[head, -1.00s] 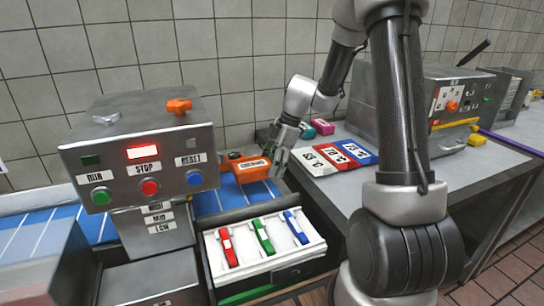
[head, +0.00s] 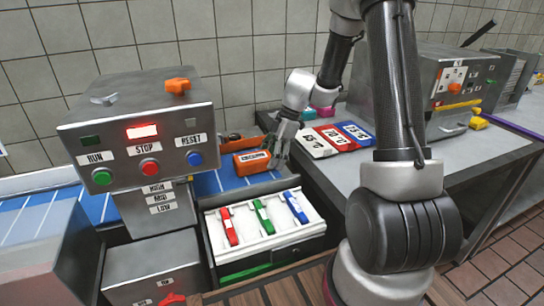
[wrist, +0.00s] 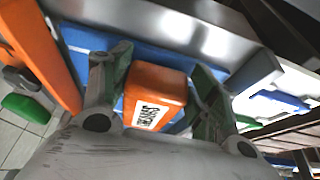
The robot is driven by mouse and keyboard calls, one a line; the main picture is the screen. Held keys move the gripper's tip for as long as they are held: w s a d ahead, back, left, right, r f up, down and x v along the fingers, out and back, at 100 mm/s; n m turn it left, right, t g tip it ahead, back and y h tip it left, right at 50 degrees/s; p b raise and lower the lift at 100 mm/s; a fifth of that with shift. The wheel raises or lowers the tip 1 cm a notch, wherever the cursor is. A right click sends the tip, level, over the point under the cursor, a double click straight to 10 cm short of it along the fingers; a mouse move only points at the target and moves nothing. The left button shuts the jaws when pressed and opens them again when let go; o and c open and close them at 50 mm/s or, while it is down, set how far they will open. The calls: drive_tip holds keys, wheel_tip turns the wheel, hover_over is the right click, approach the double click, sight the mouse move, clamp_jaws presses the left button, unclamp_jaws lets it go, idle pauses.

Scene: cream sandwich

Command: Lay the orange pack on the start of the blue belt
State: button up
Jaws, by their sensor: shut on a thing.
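The orange pack (head: 251,162) has a white label with dark print. It is at the right end of the blue belt (head: 208,184), beside the control box. My gripper (head: 272,152) is shut on the pack from its right side. In the wrist view the pack (wrist: 153,92) sits between the two fingers, label toward me, with the blue belt (wrist: 78,38) behind it. I cannot tell whether the pack touches the belt or hangs just above it.
A white tray (head: 240,250) with red, green and blue items stands in front. The control box (head: 140,125) stands left. Red, white and blue labelled cards (head: 335,140) lie on the right counter.

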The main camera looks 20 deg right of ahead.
drive_tip(key=o, duration=1.1)
drive_tip(key=v, duration=1.2)
drive_tip(key=shift+d, duration=0.1)
